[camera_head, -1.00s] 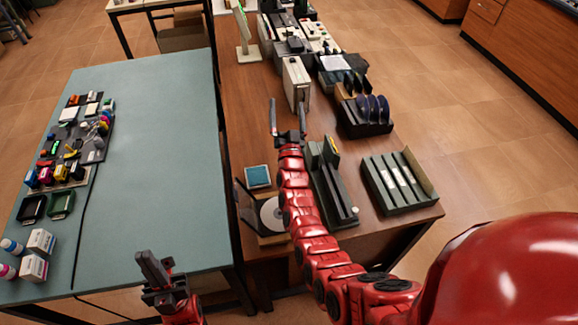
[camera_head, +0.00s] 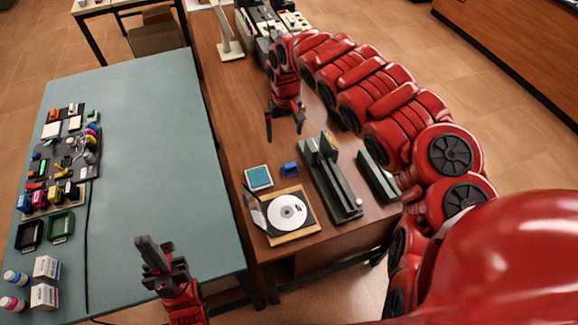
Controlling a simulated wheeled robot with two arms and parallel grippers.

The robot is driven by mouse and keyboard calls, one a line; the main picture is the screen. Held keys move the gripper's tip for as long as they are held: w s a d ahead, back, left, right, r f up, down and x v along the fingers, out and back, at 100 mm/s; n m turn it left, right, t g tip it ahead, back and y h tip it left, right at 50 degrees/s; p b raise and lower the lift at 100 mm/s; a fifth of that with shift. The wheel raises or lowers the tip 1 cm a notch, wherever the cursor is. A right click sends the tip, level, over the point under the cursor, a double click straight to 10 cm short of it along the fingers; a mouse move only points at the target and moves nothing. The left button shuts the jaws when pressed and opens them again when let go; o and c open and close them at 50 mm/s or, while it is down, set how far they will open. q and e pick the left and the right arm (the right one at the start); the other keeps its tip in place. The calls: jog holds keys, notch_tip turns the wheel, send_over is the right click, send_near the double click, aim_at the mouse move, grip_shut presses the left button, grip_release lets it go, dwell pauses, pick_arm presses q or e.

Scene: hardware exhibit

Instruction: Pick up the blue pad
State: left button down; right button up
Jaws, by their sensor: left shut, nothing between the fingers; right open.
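A flat square blue pad (camera_head: 258,178) with a pale rim lies on the brown wooden table (camera_head: 225,130), near its left edge. A smaller dark blue block (camera_head: 289,169) sits just to its right, apart from it. My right gripper (camera_head: 284,126) is open and empty, fingers pointing down, above the brown table and farther back than the pad. It is not touching the pad. My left gripper (camera_head: 142,243) is shut and empty over the front right part of the green-topped table (camera_head: 150,140), well left of the pad.
An open disc case with a silver disc (camera_head: 287,212) lies in front of the pad. A long dark green holder (camera_head: 333,180) stands to the right. My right arm hides much of the table's right side. The wood behind the pad is clear.

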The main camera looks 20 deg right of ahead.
notch_tip(320, 180, down, 5)
jog(key=s+b, duration=0.1)
jog(key=b, duration=0.2)
jog(key=p, duration=0.2)
send_over(290, 165)
jog(key=f, duration=0.6)
jog(key=shift+s+a, duration=0.1)
jog(key=shift+a, duration=0.25)
jog(key=shift+f, duration=0.55)
jog(key=shift+d+f+p, duration=0.1)
jog(key=shift+f+p, duration=0.2)
jog(key=shift+f, duration=0.25)
notch_tip(290, 165, down, 3)
jog(key=shift+d+r, duration=0.15)
jog(key=shift+d+f, duration=0.1)
jog(key=shift+f, duration=0.5)
jog(key=shift+c, duration=0.2)
jog(key=c, duration=1.3)
jog(key=shift+c, duration=0.2)
